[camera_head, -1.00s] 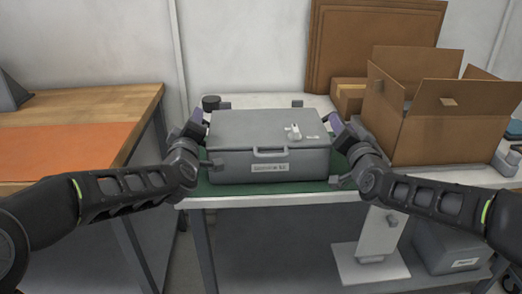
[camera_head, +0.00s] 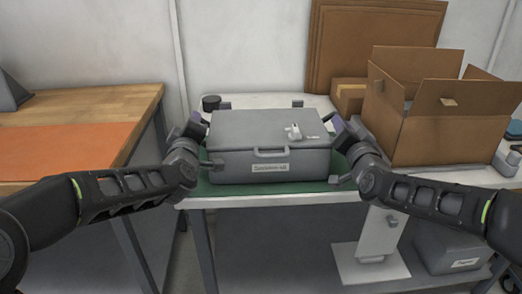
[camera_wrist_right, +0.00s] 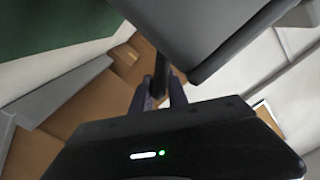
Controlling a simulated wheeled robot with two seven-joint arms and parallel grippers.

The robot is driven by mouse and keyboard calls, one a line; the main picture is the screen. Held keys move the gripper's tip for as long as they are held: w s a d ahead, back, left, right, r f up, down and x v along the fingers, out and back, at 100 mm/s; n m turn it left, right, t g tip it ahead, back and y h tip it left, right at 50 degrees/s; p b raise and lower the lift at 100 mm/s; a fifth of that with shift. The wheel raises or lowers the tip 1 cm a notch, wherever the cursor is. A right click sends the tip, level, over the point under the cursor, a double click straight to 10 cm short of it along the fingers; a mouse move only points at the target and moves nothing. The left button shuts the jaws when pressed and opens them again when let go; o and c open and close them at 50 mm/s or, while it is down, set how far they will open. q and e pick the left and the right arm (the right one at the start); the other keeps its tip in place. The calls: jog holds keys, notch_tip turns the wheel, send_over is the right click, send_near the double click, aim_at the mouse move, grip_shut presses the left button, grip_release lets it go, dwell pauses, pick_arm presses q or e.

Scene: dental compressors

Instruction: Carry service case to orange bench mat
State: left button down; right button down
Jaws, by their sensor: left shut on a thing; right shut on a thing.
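The grey service case (camera_head: 240,160) sits upright with its lid shut on the green mat of the white table, in the middle of the head view. It has a front handle, a label and a small white item on its lid. My left gripper (camera_head: 207,138) is shut on the case's left side. My right gripper (camera_head: 333,132) is shut on its right side. Both fingertips are partly hidden by the wrists and case. In the right wrist view the fingers (camera_wrist_right: 160,92) reach the case's edge (camera_wrist_right: 215,40). The orange bench mat (camera_head: 65,150) lies on the wooden bench at left.
An open cardboard box (camera_head: 430,125) stands close to the right of my right arm. The wooden bench (camera_head: 95,105) has a dark object at its far left. A floor gap separates bench and table. A grey box (camera_head: 450,248) sits on the lower shelf.

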pick_arm(q)
jog(key=shift+a+f, duration=0.1)
pick_arm(e)
jog(key=shift+d+f, duration=0.3)
dwell(0.3)
